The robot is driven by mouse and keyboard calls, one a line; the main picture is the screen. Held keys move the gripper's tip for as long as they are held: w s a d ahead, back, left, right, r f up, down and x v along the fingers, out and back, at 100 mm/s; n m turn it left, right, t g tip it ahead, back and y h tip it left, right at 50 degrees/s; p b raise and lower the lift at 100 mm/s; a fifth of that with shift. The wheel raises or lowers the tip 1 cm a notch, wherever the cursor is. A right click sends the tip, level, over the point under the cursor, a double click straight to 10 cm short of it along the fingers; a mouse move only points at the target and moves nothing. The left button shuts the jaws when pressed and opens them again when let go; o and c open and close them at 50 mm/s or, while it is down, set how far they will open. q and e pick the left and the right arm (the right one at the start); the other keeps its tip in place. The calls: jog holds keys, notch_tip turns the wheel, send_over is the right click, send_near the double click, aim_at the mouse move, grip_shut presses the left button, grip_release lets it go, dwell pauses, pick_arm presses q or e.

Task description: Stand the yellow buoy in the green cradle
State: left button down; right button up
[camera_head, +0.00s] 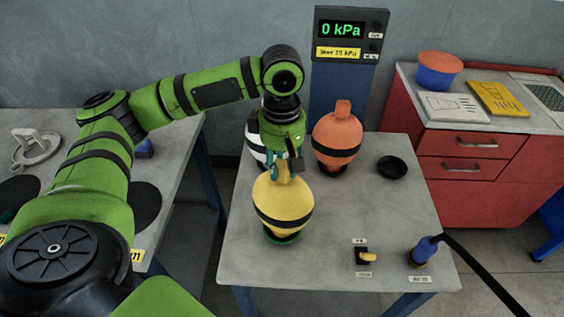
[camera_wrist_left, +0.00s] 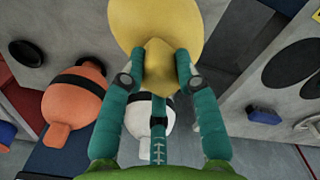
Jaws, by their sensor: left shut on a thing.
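The yellow buoy (camera_head: 284,200), with a black band, is upright at the front left of the middle table. My left gripper (camera_head: 285,172) is above it and shut on its top neck. In the left wrist view the teal fingers (camera_wrist_left: 158,78) lie on both sides of the neck of the yellow buoy (camera_wrist_left: 155,25). The green cradle (camera_head: 283,239) shows as a green rim directly under the buoy. The buoy hides most of it, and I cannot tell whether the buoy rests fully in it. My right gripper is not in view.
An orange buoy (camera_head: 337,138) and a white buoy (camera_head: 254,140) stand close behind. An empty black cradle (camera_head: 392,167) is at the right. A yellow-handled valve (camera_head: 364,256) and a blue hose fitting (camera_head: 424,250) are at the front. The gauge (camera_head: 346,35) reads 0 kPa.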

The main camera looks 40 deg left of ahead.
pick_arm(q)
jog(key=shift+f, duration=0.5)
jog(key=c, duration=0.9)
grip_release()
jog(key=shift+o, duration=0.3)
jog(key=shift+s+f, duration=0.1)
notch_tip(320, 180, up, 12)
